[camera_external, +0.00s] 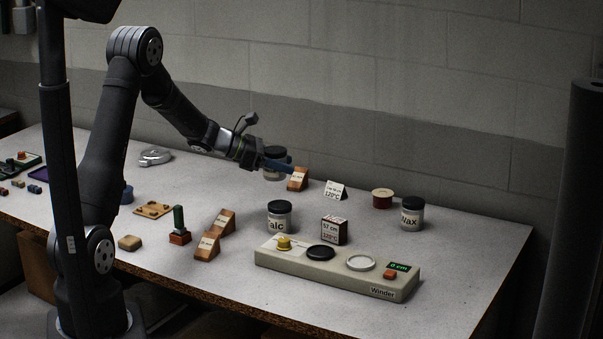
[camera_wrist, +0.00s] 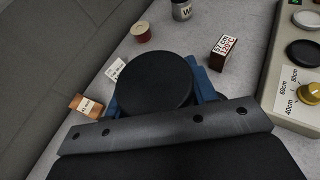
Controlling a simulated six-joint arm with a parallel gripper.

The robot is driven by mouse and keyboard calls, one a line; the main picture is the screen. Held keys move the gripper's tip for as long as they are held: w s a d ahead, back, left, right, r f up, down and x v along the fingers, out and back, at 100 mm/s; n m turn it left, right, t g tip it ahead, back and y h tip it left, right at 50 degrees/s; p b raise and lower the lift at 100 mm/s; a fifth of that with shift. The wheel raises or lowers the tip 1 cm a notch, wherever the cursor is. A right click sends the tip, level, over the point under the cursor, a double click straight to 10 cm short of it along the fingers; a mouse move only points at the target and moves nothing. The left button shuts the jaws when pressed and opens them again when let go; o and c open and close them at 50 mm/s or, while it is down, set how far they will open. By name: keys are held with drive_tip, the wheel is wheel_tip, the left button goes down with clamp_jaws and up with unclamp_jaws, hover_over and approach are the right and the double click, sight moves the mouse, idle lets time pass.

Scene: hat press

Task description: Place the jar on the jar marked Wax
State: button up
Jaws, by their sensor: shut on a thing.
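My gripper (camera_external: 279,164) is shut on a jar (camera_external: 273,174) with a black lid. In the wrist view the lid (camera_wrist: 155,82) fills the space between the blue fingers, and the jar's body is hidden below it. The jar looks upright; whether it touches the table I cannot tell. The jar marked Wax (camera_external: 411,217), pale with a black lid, stands upright at the right of the table, well apart from my gripper. It is partly cut off at the top of the wrist view (camera_wrist: 182,10).
A jar marked Talc (camera_external: 280,221), a labelled box (camera_external: 333,231), a folded card (camera_external: 336,191) and a red spool (camera_external: 382,199) stand on the table (camera_external: 470,235). The Winder (camera_external: 335,272) lies in front. A wooden wedge (camera_external: 297,180) is close to my gripper.

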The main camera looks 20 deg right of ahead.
drive_tip(key=s+d+r+m+g, duration=0.1)
drive_tip(key=s+d+r, duration=0.2)
drive_tip(key=s+d, duration=1.05)
drive_tip(key=s+d+r+m+g, duration=0.2)
drive_tip(key=s+d+r, duration=0.2)
drive_tip(key=s+d, duration=0.95)
hover_over(420, 201)
drive_tip(key=shift+y, duration=0.4)
wheel_tip(420, 201, down, 7)
drive_tip(key=shift+f, duration=2.15)
drive_tip(key=shift+f, duration=0.15)
drive_tip(key=o, duration=1.2)
